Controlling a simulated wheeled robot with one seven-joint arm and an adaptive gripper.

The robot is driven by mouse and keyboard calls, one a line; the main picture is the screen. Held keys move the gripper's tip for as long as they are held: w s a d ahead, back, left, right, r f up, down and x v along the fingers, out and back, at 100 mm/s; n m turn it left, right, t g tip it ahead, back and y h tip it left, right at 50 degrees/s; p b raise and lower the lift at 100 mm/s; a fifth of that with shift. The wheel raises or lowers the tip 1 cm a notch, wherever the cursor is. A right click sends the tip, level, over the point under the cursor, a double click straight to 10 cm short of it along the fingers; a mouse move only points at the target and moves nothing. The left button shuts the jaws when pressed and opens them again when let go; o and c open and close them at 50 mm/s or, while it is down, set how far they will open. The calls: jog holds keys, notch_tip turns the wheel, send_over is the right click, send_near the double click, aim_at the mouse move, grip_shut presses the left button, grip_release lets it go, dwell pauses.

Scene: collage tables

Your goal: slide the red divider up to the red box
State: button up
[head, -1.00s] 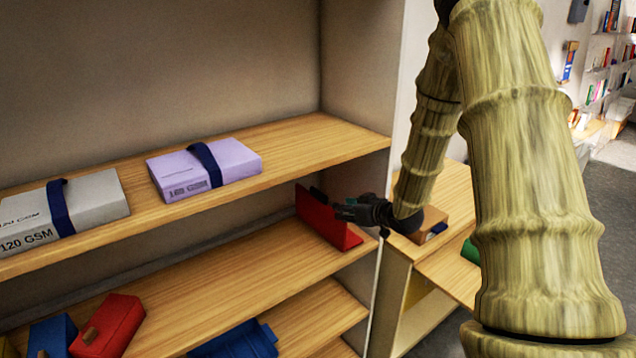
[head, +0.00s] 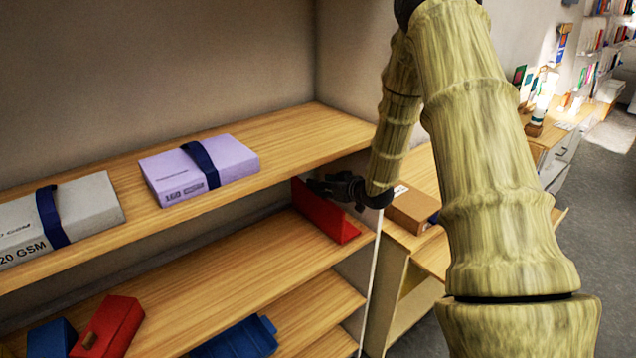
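The red divider (head: 326,216) stands upright near the right end of the middle shelf (head: 215,265), with a low foot along its base. The red box (head: 110,327) lies near the left end of that shelf, with a brown tab on its side. My gripper (head: 318,186) is at the divider's upper right side, reaching in from the right under the upper shelf. Its dark fingers look close to the divider's top edge. I cannot tell whether they touch it or how far they are apart.
A blue box (head: 52,338) sits left of the red box. The upper shelf (head: 290,143) holds a purple package (head: 230,158) and a grey package (head: 92,205). A blue tray (head: 245,340) is lower down. The shelf between divider and red box is clear. A brown box (head: 410,210) is at right.

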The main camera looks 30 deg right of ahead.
jog(key=shift+p+x, duration=0.6)
jog(key=shift+x, duration=1.4)
jog(key=shift+f, duration=0.1)
jog(key=shift+c, duration=0.4)
grip_shut()
